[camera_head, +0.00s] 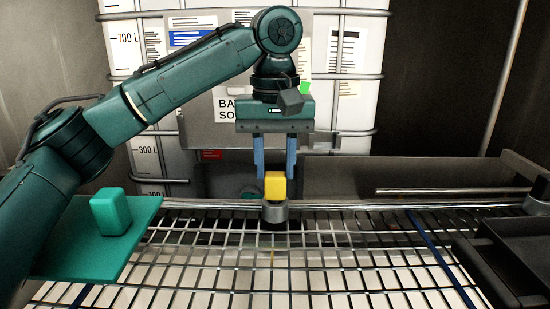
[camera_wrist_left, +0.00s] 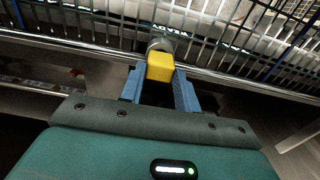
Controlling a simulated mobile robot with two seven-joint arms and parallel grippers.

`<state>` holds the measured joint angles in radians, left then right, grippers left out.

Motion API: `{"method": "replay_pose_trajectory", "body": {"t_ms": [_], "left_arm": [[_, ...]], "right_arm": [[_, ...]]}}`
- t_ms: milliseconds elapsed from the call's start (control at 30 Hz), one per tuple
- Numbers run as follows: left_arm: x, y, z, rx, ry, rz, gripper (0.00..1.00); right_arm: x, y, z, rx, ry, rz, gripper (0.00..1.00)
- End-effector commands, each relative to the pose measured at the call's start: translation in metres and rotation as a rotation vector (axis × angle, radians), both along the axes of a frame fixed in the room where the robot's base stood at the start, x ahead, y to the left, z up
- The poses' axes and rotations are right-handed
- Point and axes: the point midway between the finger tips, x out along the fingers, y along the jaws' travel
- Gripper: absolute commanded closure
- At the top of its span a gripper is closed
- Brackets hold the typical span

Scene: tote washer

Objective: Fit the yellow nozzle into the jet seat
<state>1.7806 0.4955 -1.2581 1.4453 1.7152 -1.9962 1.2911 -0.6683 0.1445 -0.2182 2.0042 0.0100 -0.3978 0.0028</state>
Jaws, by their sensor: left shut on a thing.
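The yellow nozzle (camera_head: 275,184) is a small block between the fingertips of my left gripper (camera_head: 275,174), which is shut on it. The grey round jet seat (camera_head: 274,212) is directly below the nozzle, on the pipe. Nozzle and seat look close or touching; whether the nozzle is inside the seat I cannot tell. In the left wrist view the nozzle (camera_wrist_left: 160,67) sits between the blue fingers of the left gripper (camera_wrist_left: 158,82), with the seat (camera_wrist_left: 160,45) partly hidden behind it. My right gripper is not in view.
A teal block (camera_head: 110,213) stands on a teal board (camera_head: 70,250) at the left. A metal pipe (camera_head: 350,206) crosses behind the wire grid (camera_head: 330,270). A large white tank (camera_head: 350,100) stands behind. A dark tray (camera_head: 515,262) is at the right.

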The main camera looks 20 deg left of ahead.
Motion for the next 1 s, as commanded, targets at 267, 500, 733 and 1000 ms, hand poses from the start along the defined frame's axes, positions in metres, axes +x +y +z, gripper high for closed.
{"method": "replay_pose_trajectory", "body": {"t_ms": [267,500,733,1000], "left_arm": [[0.0,0.0002,-0.0009,0.0,-0.001,0.001,1.0],[0.0,0.0002,-0.0024,0.001,0.0,0.0,1.0],[0.0001,0.0003,-0.0059,0.001,0.001,0.0,1.0],[0.0002,0.0005,-0.0061,0.001,0.001,0.001,1.0]], "right_arm": [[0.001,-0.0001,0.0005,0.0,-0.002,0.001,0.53],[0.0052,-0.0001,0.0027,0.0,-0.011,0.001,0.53],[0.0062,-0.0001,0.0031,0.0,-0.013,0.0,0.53],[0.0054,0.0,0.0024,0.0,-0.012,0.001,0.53]]}}
